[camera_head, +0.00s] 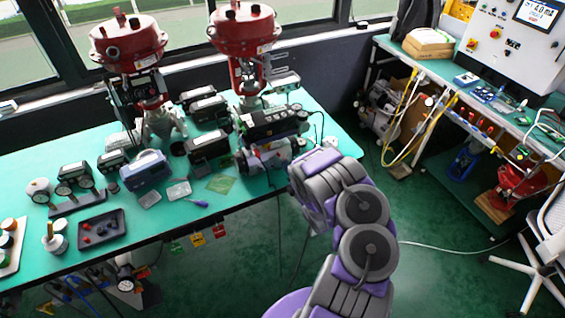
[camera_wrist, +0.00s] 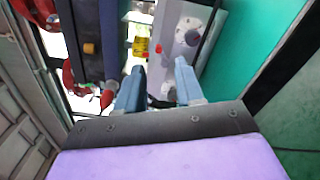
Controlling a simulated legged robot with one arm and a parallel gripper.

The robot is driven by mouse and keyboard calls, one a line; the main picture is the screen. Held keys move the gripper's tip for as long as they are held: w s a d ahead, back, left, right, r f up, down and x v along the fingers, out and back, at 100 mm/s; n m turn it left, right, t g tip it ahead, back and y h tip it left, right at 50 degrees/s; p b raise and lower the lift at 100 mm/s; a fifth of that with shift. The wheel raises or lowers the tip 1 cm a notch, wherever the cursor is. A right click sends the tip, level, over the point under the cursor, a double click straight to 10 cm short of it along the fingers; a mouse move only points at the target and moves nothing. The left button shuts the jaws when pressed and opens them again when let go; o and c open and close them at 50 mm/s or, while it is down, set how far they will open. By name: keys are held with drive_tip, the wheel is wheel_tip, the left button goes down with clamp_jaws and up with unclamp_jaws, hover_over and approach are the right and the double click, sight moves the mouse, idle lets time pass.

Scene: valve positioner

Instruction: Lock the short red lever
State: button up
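My gripper (camera_wrist: 159,68) shows in the wrist view with its two blue-grey fingers apart and nothing clearly held between them. A short red handle-like piece (camera_wrist: 107,98) is just left of the left finger. A smaller red piece (camera_wrist: 158,48) sits on the edge of a grey device (camera_wrist: 186,38), beyond the gap between the fingertips. I cannot tell for sure which is the short red lever, or whether it is locked. In the head view my arm reaches to the front right of the bench devices, and its fingertips are hidden.
The green bench (camera_head: 120,190) holds two red valve actuators (camera_head: 128,42), a black positioner (camera_head: 272,124), a blue-grey box (camera_head: 145,170) and a dark tray (camera_head: 101,229). A dark device with a yellow knob (camera_wrist: 90,48) is left in the wrist view. Floor right of the bench is mostly clear.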

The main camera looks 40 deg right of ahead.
sight(279, 156)
drive_tip(key=x, duration=0.4)
drive_tip(key=shift+w+a, duration=0.1)
drive_tip(key=shift+w, duration=0.15)
drive_tip(key=shift+w+d, duration=0.55)
drive_tip(key=shift+w, duration=0.1)
drive_tip(key=shift+a+r, duration=0.1)
drive_tip(key=shift+a, duration=0.3)
drive_tip(key=shift+c, duration=0.3)
drive_tip(key=shift+d, duration=0.25)
clamp_jaws()
